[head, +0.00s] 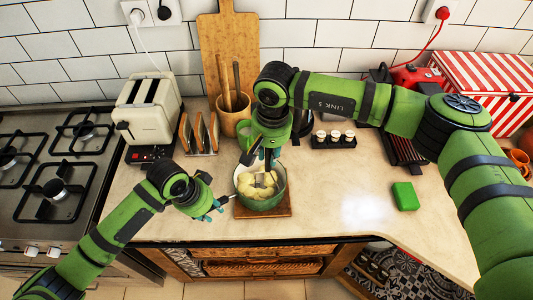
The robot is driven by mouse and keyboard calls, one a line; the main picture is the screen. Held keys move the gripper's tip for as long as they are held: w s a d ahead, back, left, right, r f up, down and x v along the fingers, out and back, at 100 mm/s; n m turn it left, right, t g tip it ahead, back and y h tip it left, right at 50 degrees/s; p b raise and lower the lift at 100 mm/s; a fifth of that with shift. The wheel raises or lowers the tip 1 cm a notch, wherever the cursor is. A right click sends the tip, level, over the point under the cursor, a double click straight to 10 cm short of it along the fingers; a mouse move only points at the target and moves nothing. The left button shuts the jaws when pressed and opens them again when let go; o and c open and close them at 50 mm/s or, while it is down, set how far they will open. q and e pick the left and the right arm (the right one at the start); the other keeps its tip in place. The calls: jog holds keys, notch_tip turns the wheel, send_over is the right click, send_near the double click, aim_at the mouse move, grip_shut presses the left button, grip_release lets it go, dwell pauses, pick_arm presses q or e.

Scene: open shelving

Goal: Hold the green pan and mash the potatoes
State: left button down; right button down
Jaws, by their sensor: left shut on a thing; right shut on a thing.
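The green pan (265,204) stands on a wooden board (243,212) near the counter's front edge. Pale yellow potatoes (250,190) lie inside it. My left gripper (221,204) is at the pan's left side, shut on the pan's handle (231,198). My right gripper (268,158) is above the pan, pointing down, shut on a masher (262,178). The masher's lower end is in the pan among the potatoes; its upper part is mostly hidden by the gripper.
A toaster (148,105), a toast rack (199,134) and a utensil pot (235,114) stand behind. A gas hob (40,170) is at the left. A green block (405,196) lies at the right, with clear counter between it and the pan.

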jog(key=shift+w+d+r, duration=0.1)
jog(key=shift+w+d, duration=0.15)
jog(key=shift+w, duration=0.25)
jog(key=shift+a, duration=0.15)
